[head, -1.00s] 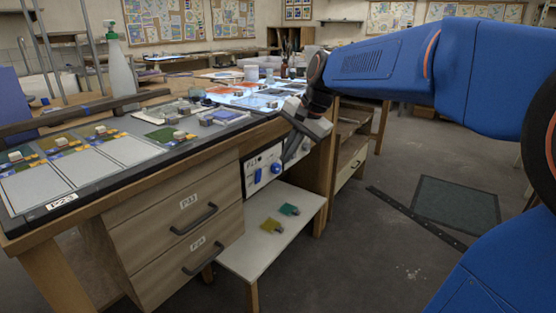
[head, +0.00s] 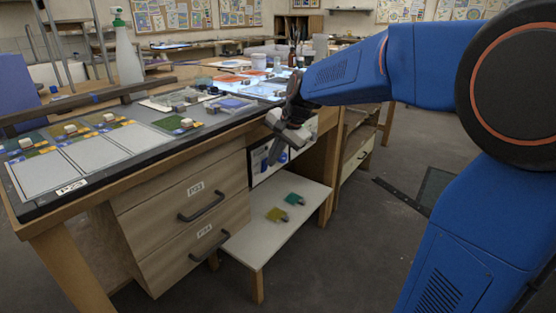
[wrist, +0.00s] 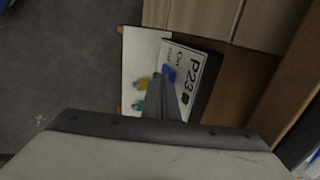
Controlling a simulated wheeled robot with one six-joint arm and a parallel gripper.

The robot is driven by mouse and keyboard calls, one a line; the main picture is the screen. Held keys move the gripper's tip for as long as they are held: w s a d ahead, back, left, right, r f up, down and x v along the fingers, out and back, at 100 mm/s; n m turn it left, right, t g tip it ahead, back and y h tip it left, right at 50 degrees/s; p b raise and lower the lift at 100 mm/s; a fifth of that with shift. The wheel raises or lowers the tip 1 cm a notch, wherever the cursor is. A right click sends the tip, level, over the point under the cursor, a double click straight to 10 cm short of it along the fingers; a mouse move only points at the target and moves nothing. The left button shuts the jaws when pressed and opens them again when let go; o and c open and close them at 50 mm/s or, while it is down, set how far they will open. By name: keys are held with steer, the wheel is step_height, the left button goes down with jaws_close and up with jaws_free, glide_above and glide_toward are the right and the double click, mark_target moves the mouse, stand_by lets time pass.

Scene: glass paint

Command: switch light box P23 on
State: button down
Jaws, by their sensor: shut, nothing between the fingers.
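Light box P23 (head: 72,188) is the dark-framed top at the left of the bench, with its label on the front edge. Its pale panels (head: 95,154) look grey and unlit. A white control panel (wrist: 188,62) marked P23 is below the bench top; in the head view its face (head: 257,161) is partly behind my gripper. A blue knob (wrist: 170,73) is on this panel. My gripper (head: 274,160) is shut and empty in front of the panel. In the wrist view its fingertips (wrist: 163,78) are right at the knob; I cannot tell whether they touch it.
Wooden drawers (head: 190,195) with dark handles stand left of the panel. A low white shelf (head: 262,232) below holds a yellow piece (head: 276,214) and a teal piece (head: 294,199). A spray bottle (head: 127,55) stands on the bench. A farther bench surface glows bluish.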

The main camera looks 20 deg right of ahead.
steer(key=shift+w+a, duration=0.1)
steer(key=shift+w+a+r, duration=0.15)
steer(key=shift+w, duration=0.1)
steer(key=shift+r, duration=0.15)
stand_by(0.3)
steer(key=shift+r, duration=0.65)
